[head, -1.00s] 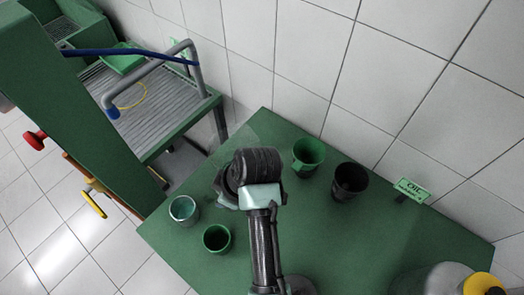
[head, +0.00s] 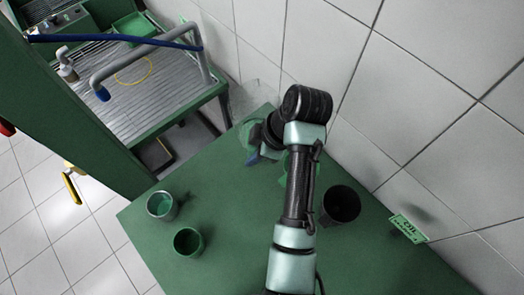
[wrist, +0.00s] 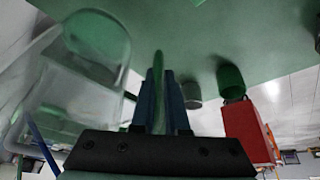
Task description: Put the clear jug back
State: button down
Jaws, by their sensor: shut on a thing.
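The clear jug (head: 257,97) is see-through and faint in the head view, at the back corner of the green table. In the wrist view the jug (wrist: 88,70) fills the left side, large and close, beside the fingers. My gripper (wrist: 160,85) is shut with a thin strip, seemingly the jug's handle, between its blue fingers. In the head view my gripper (head: 255,160) is partly hidden behind my wrist. I cannot tell whether the jug touches the table.
On the green table (head: 245,235) stand a greyish cup (head: 161,207), a green cup (head: 187,243) and a dark cup (head: 341,206). Another green cup (head: 285,165) is mostly behind my arm. A green OIL sign (head: 408,228) is at right. A wash basin (head: 130,80) stands left; tiled wall behind.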

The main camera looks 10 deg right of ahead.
jog(key=shift+s+a+f+p, duration=0.1)
jog(key=shift+f+p, duration=0.15)
jog(key=shift+f, duration=2)
jog(key=shift+a+f+p, duration=0.1)
jog(key=shift+f+p, duration=0.1)
jog(key=shift+f, duration=2.1)
jog(key=c, duration=0.9)
grip_release()
